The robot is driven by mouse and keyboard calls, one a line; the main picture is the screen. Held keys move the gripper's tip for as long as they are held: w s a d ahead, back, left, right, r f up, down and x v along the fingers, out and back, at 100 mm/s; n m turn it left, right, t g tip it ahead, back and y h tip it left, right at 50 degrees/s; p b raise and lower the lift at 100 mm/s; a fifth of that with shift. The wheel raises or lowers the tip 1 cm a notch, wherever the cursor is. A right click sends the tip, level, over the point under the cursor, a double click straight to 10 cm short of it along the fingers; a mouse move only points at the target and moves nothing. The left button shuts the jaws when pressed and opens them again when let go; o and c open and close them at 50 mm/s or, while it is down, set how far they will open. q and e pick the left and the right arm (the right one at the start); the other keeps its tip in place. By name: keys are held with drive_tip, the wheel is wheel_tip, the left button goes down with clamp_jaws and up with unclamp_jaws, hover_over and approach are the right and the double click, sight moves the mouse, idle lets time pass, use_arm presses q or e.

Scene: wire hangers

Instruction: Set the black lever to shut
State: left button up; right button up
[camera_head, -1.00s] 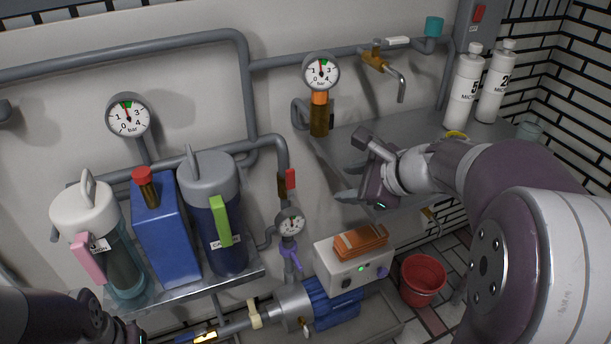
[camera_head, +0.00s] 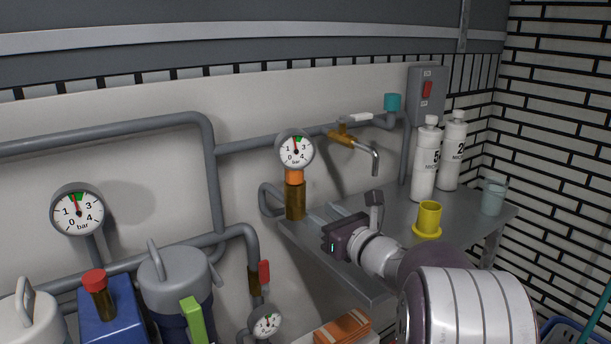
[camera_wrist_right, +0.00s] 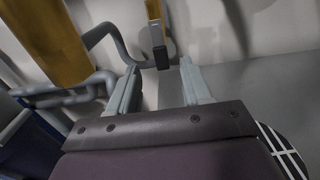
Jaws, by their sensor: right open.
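In the right wrist view a small black lever (camera_wrist_right: 161,57) hangs at the lower end of a yellow-brown stem (camera_wrist_right: 153,10). It appears between the fingertips of my right gripper (camera_wrist_right: 158,70), which is open; I see no clear contact, and depth is hard to judge. In the head view my right gripper (camera_head: 323,218) is over the left part of the grey shelf, low and right of the brass fitting (camera_head: 295,200) under a round gauge (camera_head: 296,150). I cannot make out the black lever in the head view. My left gripper is out of view.
The grey shelf (camera_head: 395,215) carries a yellow flanged cup (camera_head: 429,217), two white bottles (camera_head: 425,165) and a pale beaker (camera_head: 492,198). A brass tap (camera_head: 345,138) juts out above it. Grey pipes (camera_head: 212,180) run along the wall to the left.

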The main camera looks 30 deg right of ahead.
drive_tip(key=w, duration=0.2)
drive_tip(key=w+p, duration=0.1)
drive_tip(key=shift+w+a, duration=0.2)
drive_tip(key=shift+w, duration=0.15)
drive_tip(key=shift+w+f, duration=0.3)
drive_tip(key=shift+w, duration=0.3)
drive_tip(key=shift+w+r+b, duration=0.1)
drive_tip(key=shift+w+b, duration=0.2)
drive_tip(key=shift+w, duration=0.25)
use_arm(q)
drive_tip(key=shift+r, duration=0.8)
use_arm(e)
clamp_jaws()
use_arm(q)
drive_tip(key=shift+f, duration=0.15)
